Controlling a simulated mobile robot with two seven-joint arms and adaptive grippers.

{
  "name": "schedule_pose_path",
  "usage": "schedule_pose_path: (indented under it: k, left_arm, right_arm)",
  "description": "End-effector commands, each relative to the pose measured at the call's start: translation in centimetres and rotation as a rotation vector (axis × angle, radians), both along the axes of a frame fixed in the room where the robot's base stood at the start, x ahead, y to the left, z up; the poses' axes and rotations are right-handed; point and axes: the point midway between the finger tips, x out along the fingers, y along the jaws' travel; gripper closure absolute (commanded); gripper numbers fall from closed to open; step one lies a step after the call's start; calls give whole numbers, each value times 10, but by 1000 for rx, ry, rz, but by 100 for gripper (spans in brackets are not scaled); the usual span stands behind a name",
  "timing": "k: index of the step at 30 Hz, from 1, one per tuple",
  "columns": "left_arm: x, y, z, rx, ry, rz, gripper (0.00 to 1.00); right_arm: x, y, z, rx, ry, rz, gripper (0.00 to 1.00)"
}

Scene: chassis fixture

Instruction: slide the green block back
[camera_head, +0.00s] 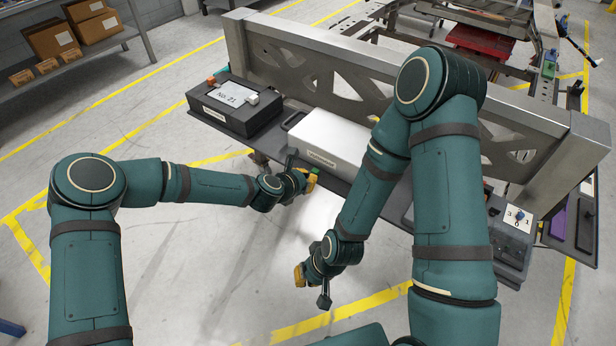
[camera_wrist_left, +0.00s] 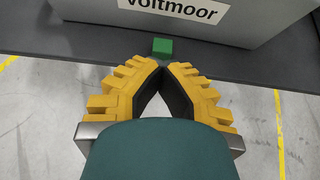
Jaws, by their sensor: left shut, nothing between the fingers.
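The small green block (camera_wrist_left: 162,47) sits at the front edge of the dark shelf, before a light grey box labelled Voltmoor (camera_wrist_left: 215,22). In the head view the green block (camera_head: 316,171) shows just beyond my left gripper (camera_head: 309,181). My left gripper (camera_wrist_left: 163,64) is shut and empty, its yellow fingertips together just short of the block. I cannot tell whether they touch it. My right gripper (camera_head: 312,288) hangs over the floor, away from the shelf, with its fingers apart and nothing seen between them.
The pale box (camera_head: 328,143) stands behind the block, against a metal beam (camera_head: 330,75). A black case (camera_head: 236,108) stands on the shelf to the left. My right arm crosses before the shelf's right part, where a grey device (camera_head: 513,220) stands. Open floor lies in front.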

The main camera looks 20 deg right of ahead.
Motion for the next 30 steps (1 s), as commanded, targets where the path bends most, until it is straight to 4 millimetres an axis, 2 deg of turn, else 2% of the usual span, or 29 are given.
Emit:
schedule_pose_path:
  k: [21,22,24,30]
  left_arm:
    - [-5,6,0,0,0,0,100]
    - [-5,6,0,0,0,0,94]
    - [-5,6,0,0,0,0,71]
    - [-5,6,0,0,0,0,71]
  right_arm:
    - [0,0,-1,0,0,0,100]
    - [0,0,-1,0,0,0,100]
    - [0,0,-1,0,0,0,100]
    - [0,0,-1,0,0,0,100]
